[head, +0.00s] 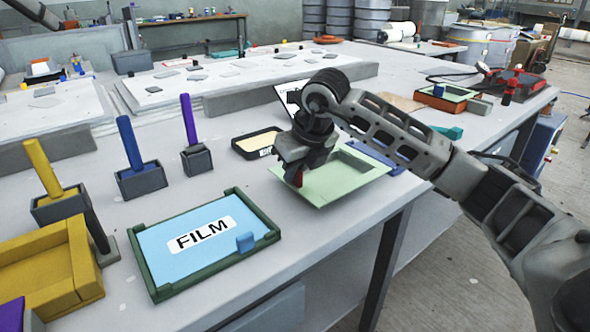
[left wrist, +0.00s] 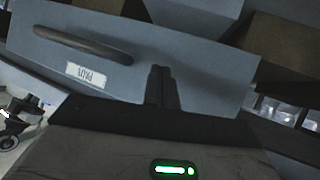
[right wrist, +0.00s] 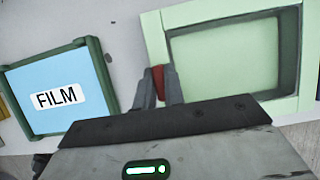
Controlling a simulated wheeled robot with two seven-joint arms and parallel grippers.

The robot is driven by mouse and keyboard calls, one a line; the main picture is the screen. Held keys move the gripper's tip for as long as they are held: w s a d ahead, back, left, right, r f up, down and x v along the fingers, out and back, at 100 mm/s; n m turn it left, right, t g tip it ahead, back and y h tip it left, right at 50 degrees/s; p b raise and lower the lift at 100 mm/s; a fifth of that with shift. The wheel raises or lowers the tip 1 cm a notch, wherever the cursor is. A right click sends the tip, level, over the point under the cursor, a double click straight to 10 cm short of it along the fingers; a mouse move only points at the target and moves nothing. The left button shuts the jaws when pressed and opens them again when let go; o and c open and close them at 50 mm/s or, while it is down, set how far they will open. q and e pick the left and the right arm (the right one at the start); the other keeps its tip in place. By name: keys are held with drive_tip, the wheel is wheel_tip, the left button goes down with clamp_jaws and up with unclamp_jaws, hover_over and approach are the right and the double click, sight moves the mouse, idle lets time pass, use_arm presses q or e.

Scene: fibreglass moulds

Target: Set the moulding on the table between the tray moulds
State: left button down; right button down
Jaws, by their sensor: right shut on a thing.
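The moulding (head: 347,184) is a pale green rectangular piece with a flat rim and a recessed middle. It is over the table (head: 218,292), near the front edge; I cannot tell whether it touches the top. My right gripper (head: 297,178) is shut on its left rim, with a small red piece between the fingers. The right wrist view shows the moulding (right wrist: 232,62) at the right of the fingers (right wrist: 163,84). My left gripper (left wrist: 162,88) is shut and empty, in front of a grey panel. Which pieces are the tray moulds, I cannot tell.
A green-framed FILM tray (head: 158,290) lies left of the moulding. A yellow tray (head: 83,262) and block-mounted handles (head: 132,145) stand further left. A small black tray (head: 245,149) is behind the gripper. A blue piece (head: 381,160) lies beside the moulding.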

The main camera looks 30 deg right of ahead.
drive_tip(key=shift+r, duration=0.1)
drive_tip(key=c, duration=1.5)
unclamp_jaws()
drive_tip(key=shift+r, duration=0.2)
drive_tip(key=p+v, duration=0.1)
drive_tip(key=v, duration=1)
drive_tip(key=shift+s+r, duration=0.15)
drive_tip(key=shift+r, duration=0.15)
